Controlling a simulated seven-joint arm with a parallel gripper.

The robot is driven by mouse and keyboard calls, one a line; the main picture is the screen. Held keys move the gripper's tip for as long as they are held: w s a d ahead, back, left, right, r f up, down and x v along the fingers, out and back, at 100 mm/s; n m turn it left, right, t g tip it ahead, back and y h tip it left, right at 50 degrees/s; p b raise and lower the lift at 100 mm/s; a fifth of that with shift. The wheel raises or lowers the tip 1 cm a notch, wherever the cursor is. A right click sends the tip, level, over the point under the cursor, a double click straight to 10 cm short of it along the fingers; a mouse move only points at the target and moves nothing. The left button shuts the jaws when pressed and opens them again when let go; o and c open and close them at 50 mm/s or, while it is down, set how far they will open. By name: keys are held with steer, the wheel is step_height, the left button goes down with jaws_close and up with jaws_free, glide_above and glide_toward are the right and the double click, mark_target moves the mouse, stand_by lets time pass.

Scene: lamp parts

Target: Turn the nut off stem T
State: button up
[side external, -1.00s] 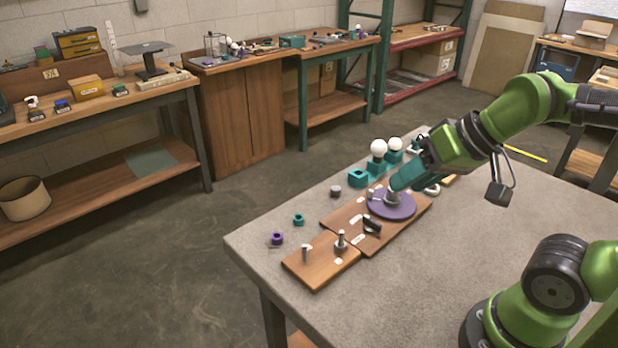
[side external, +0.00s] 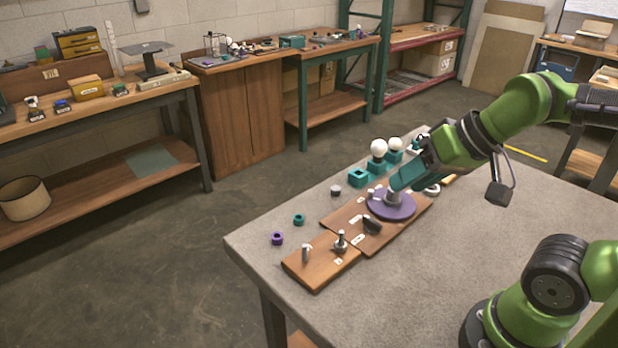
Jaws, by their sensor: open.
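My gripper (side external: 396,187) is tilted down over the purple disc (side external: 378,207), its fingertips at the grey post (side external: 393,199) that stands on the disc. The jaws are open, and the fingers partly hide the post's top. A small wooden board (side external: 316,276) at the table's near left end carries two upright metal stems. The left stem (side external: 305,253) looks bare. The right stem (side external: 341,239) has a wider grey nut-like piece (side external: 341,248) low on it. The labels are too small to read, so I cannot tell which stem is T.
A larger board (side external: 345,217) under the disc holds a dark upright part (side external: 372,226). White bulbs (side external: 378,148) stand in teal holders behind.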

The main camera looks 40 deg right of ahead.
steer(key=o, duration=0.3)
steer(key=shift+f, duration=0.2)
steer(key=n+g+h, duration=0.2)
steer(key=n+g, duration=0.5)
steer(key=n, duration=0.3)
glide_above(341, 237)
step_height(341, 237, down, 6)
steer(key=f, duration=1.6)
steer(key=shift+w+d, duration=0.15)
steer(key=shift+d, duration=0.1)
jaws_close()
steer(key=n, duration=0.3)
steer(key=shift+n, duration=0.3)
steer(key=n, duration=0.3)
steer(key=shift+r, duration=0.1)
